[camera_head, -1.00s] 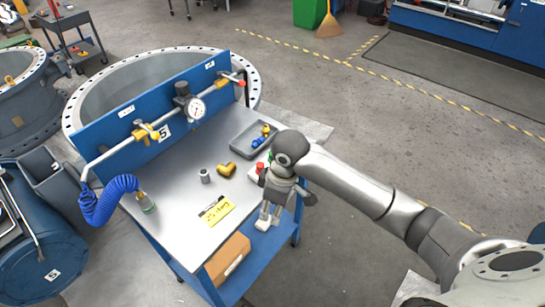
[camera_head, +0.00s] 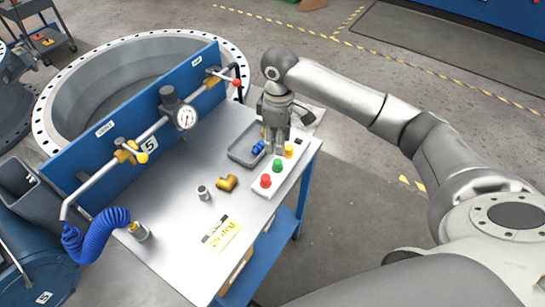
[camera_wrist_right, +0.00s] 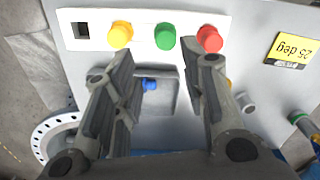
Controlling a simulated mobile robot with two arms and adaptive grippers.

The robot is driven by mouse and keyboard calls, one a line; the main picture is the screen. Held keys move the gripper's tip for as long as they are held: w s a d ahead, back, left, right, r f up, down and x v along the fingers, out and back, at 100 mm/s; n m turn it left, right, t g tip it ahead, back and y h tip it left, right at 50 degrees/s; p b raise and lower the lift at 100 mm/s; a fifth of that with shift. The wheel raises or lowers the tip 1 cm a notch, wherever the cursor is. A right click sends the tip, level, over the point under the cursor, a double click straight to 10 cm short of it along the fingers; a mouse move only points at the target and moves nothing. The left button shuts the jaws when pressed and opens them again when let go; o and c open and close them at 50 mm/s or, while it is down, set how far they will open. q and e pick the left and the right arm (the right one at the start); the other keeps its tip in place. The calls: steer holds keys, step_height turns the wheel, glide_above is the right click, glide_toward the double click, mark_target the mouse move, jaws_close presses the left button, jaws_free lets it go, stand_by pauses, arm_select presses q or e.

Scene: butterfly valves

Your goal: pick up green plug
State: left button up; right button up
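The green plug (camera_head: 278,165) stands in a white block (camera_head: 268,188) at the right edge of the table, between a red plug (camera_head: 265,181) and a yellow plug (camera_head: 289,151). In the right wrist view the green plug (camera_wrist_right: 165,36) shows ahead of the fingers, between the yellow plug (camera_wrist_right: 120,35) and the red plug (camera_wrist_right: 210,38). My right gripper (camera_head: 275,150) is open and empty, above the table near the grey tray and the yellow plug. Its fingers (camera_wrist_right: 166,62) spread to either side of the green plug's line in the wrist view. My left gripper is not in view.
A grey tray (camera_head: 239,155) with blue pieces (camera_head: 258,147) lies behind the block. A brass elbow (camera_head: 227,183), a grey fitting (camera_head: 203,192) and a yellow label (camera_head: 225,233) lie on the table. A pipe with a gauge (camera_head: 186,117) runs along the blue panel.

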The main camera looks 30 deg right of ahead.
mark_target(278, 161)
steer(key=f, duration=0.1)
steer(key=s+f, duration=0.1)
steer(key=f, duration=0.1)
steer(key=shift+f+p, duration=0.3)
step_height(278, 161, down, 5)
steer(key=shift+a+p, duration=0.15)
steer(key=shift+p, duration=0.7)
steer(key=shift+w, duration=0.1)
steer(key=shift+c, duration=0.5)
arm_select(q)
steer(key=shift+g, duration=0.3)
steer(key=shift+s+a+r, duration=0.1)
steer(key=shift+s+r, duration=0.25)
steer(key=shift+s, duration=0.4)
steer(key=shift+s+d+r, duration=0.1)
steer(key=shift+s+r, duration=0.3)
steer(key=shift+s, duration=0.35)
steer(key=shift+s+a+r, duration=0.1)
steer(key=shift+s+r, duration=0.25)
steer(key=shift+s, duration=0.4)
arm_select(e)
steer(key=c, duration=0.4)
